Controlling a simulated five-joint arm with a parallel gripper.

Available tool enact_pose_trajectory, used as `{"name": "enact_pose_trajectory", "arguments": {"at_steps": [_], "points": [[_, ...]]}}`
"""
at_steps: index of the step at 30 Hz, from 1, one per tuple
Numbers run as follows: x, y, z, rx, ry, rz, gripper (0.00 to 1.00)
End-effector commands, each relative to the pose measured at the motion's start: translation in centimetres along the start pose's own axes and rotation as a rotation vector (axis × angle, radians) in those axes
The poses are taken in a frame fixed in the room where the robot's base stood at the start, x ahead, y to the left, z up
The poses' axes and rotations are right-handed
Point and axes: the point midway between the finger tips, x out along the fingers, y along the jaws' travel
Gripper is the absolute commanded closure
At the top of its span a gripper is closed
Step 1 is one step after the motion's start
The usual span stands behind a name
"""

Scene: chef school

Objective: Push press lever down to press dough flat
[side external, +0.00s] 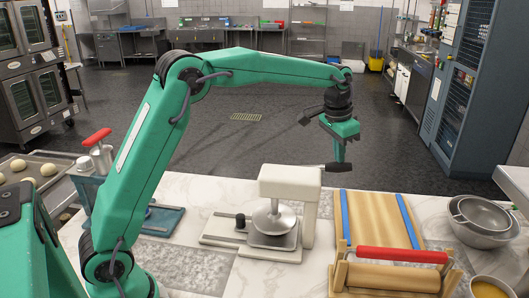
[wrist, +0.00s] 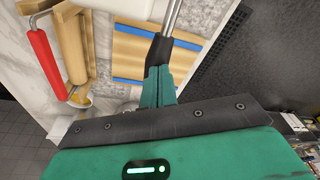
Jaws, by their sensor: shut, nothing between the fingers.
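The dough press has a cream-white head (side external: 290,182) and a round metal pressing plate (side external: 273,219) over a flat base (side external: 272,238). Its lever, with a black handle (side external: 338,167), sticks out to the right, roughly level. In the wrist view the black lever handle (wrist: 158,52) on its silver rod lies at my fingertips. My gripper (side external: 340,158) is shut and empty, pointing down right at the handle's top. I cannot tell whether it touches. No dough is visible under the pressing plate; that gap is mostly hidden.
A wooden board (side external: 372,220) with blue strips and a red-handled rolling pin (side external: 402,255) lie right of the press. Metal bowls (side external: 484,217) stand at the right edge. A tray (side external: 60,186) at left holds several dough balls. A teal scale-like item (side external: 160,220) sits left.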

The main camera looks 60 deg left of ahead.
Motion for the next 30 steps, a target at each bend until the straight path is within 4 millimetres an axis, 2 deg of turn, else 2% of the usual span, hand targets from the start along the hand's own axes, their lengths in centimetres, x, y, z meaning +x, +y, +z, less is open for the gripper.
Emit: {"name": "enact_pose_trajectory", "arguments": {"at_steps": [30], "points": [[1.1,0.1,0.1,0.0,-0.003,0.001,1.0]]}}
